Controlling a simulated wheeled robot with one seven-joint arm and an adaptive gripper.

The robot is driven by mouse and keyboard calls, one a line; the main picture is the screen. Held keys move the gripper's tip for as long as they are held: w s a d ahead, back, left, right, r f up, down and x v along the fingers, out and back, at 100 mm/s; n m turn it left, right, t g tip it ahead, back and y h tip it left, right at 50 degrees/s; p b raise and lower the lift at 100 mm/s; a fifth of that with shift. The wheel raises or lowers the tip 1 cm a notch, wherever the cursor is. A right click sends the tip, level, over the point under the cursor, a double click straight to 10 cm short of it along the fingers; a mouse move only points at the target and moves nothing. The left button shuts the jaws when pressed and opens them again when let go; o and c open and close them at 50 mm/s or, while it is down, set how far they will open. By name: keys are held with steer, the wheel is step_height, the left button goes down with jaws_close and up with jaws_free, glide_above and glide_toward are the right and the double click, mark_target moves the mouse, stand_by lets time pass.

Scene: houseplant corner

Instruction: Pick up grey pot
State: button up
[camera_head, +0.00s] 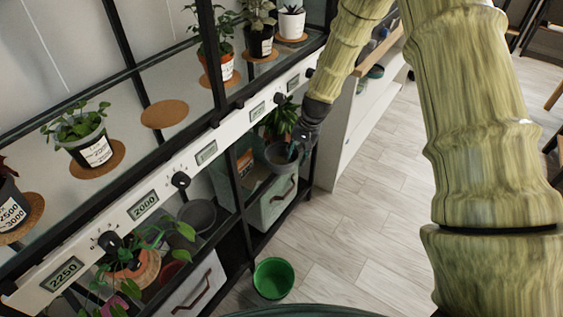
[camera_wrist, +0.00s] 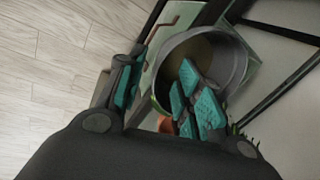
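A round, empty-looking grey pot (camera_wrist: 238,62) is in the wrist view, tilted toward the camera. In the wrist view my gripper (camera_wrist: 160,88) is open, with teal finger pads. One finger appears outside the pot's wall and the other overlaps its opening; contact cannot be told. Another grey pot (camera_head: 199,215) stands on the lower shelf farther left.
The black shelf post and white label rail (camera_head: 150,200) are close to my arm. A green bucket (camera_head: 273,278) stands on the floor. Potted plants stand on cork mats above.

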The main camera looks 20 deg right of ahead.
mark_target(282, 159)
steer(key=x, duration=0.5)
steer(key=shift+b, duration=0.4)
steer(key=shift+r, duration=0.15)
jaws_close()
